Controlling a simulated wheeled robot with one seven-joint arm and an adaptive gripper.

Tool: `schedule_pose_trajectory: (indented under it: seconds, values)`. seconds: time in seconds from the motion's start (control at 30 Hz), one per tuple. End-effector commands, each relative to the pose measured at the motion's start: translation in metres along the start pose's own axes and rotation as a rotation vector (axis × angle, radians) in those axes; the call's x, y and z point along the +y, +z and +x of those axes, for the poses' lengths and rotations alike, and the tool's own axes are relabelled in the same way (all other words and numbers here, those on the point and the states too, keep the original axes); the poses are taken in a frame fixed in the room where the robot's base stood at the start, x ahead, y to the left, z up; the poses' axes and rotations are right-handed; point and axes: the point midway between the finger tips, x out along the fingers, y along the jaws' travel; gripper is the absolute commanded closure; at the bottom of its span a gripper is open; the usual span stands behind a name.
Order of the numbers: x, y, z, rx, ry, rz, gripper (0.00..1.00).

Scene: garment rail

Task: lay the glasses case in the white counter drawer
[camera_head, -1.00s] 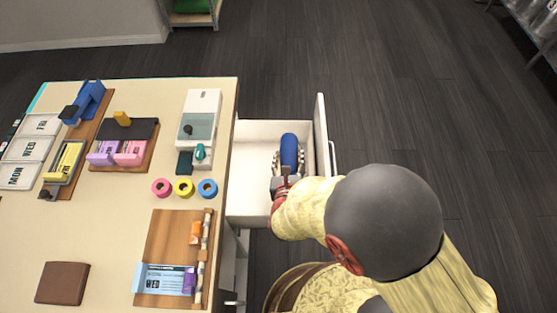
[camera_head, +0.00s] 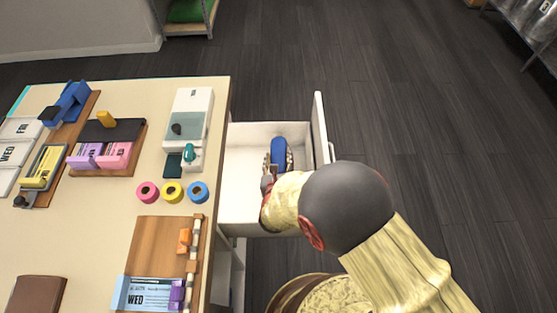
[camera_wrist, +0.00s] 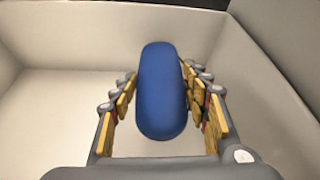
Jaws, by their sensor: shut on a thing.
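The blue rounded glasses case (camera_head: 278,150) is inside the open white counter drawer (camera_head: 247,165), toward its front-panel side. My gripper (camera_head: 279,158) reaches down into the drawer and is shut on the case. In the wrist view the case (camera_wrist: 163,90) stands lengthwise between the padded fingers (camera_wrist: 160,100). I cannot tell whether the case touches the floor. My arm hides the drawer's near right corner.
The counter (camera_head: 80,225) left of the drawer holds tape rolls (camera_head: 172,192), a white box with a clear window (camera_head: 188,118), a wooden board (camera_head: 155,245) and a brown wallet-like item (camera_head: 37,294). The drawer's left part is empty. Dark floor (camera_head: 420,110) beyond is clear.

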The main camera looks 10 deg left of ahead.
Motion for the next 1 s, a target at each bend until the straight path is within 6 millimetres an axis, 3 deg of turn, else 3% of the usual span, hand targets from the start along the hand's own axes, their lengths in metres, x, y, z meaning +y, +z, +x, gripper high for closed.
schedule_pose_trajectory:
  seconds: [0.7,0.73,1.0]
  values:
    - [0.001,-0.011,0.004,0.001,0.0,-0.001,0.8]
    - [0.001,-0.011,0.004,0.002,0.0,-0.002,0.52]
    - [0.0,-0.015,0.003,0.006,-0.001,-0.004,0.37]
